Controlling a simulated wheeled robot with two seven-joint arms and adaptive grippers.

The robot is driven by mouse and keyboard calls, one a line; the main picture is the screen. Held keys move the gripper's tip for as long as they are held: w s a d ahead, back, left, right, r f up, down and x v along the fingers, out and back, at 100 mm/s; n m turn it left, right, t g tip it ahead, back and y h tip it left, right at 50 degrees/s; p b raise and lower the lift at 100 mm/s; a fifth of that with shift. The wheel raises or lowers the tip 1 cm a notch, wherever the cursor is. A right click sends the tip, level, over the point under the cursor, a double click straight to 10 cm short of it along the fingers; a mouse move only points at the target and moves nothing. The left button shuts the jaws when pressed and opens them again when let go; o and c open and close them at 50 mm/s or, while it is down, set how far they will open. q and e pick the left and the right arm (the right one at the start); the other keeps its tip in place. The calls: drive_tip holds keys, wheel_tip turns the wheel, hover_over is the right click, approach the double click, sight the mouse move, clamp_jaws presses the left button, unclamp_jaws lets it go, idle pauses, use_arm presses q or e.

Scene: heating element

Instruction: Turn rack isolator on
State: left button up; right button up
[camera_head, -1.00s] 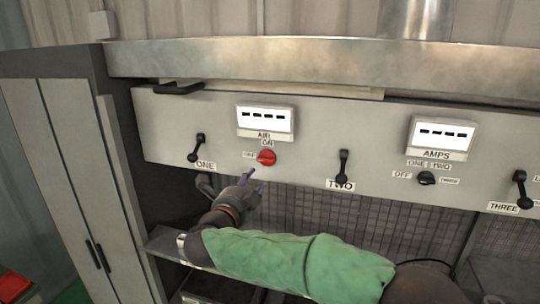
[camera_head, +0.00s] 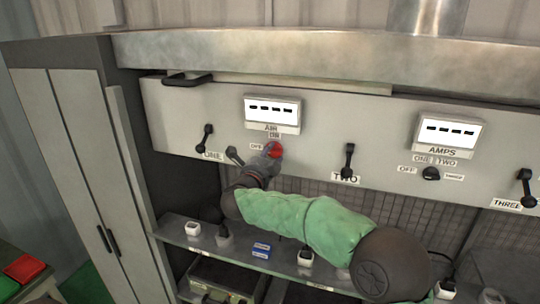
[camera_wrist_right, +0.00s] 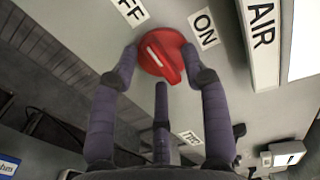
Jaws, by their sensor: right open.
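A round red rotary knob (camera_head: 275,150) sits on the grey panel under the AIR display (camera_head: 272,112), with OFF and ON labels beside it. The wrist view shows the red knob (camera_wrist_right: 162,55) close up, with a raised grip and a white line on it. My right gripper (camera_wrist_right: 162,78) is open. Two fingers stand on either side of the knob and a third is below it; I cannot tell whether they touch it. In the head view, my right gripper (camera_head: 267,158) partly covers the knob. No label reading rack isolator is legible. My left gripper is out of view.
Black levers (camera_head: 348,160) marked ONE, TWO and THREE and a black AMPS knob (camera_head: 431,173) are on the same panel. A black handle (camera_head: 187,79) juts out at its upper left. A shelf (camera_head: 190,238) with small boxes lies below.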

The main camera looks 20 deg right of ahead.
drive_tip(key=shift+w+d, duration=0.1)
clamp_jaws()
